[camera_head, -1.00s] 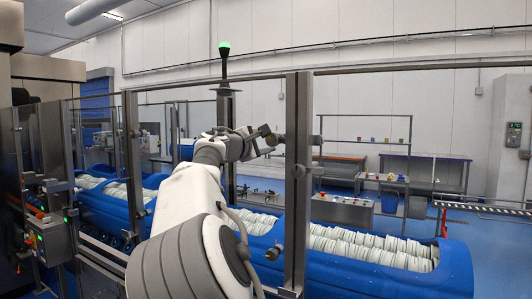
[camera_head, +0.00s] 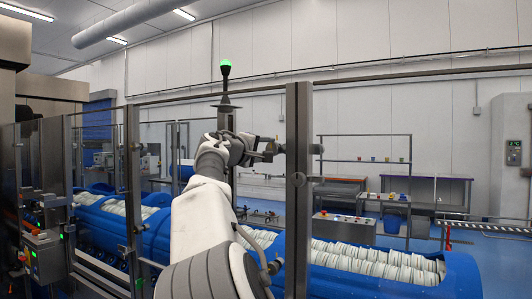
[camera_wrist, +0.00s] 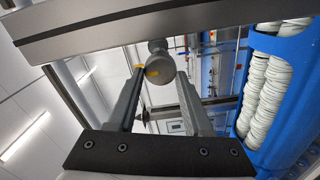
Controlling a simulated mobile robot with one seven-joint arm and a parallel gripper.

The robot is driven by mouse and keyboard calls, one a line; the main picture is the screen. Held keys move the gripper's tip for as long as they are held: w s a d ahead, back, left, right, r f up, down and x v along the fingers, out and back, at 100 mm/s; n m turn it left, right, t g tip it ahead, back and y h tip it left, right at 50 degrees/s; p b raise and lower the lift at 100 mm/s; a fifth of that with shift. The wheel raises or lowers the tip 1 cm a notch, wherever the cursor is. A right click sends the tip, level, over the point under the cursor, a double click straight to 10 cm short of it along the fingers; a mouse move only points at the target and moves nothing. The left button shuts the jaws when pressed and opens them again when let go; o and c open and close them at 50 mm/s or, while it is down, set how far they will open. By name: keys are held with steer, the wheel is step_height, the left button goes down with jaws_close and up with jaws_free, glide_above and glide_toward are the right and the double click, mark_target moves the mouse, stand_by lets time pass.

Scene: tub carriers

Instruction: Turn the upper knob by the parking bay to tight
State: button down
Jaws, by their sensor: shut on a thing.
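The upper knob (camera_wrist: 160,64) shows in the wrist view as a rounded grey head on a narrower neck, between the far ends of my two fingers. It carries a yellow mark, and a second yellow mark sits just to its left. My gripper (camera_wrist: 158,80) is shut on this knob. In the head view my gripper (camera_head: 272,149) is at the upper part of a grey post (camera_head: 298,225), with the arm reaching up to it; the gripper hides the knob there. How far the knob is turned I cannot tell.
Another knob (camera_head: 275,267) sits lower by the post. Clear panels and a top rail run across the front. Behind them are blue tubs (camera_head: 460,275) filled with rows of white pieces. A green-lit beacon (camera_head: 225,68) stands above the gripper. Benches (camera_head: 440,182) are farther back.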

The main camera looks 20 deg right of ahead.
stand_by(0.4)
steer(key=shift+c, duration=1.5)
jaws_free()
steer(key=b+v, duration=0.6)
steer(key=v, duration=1.1)
steer(key=shift+a, duration=0.2)
steer(key=shift+s, duration=0.15)
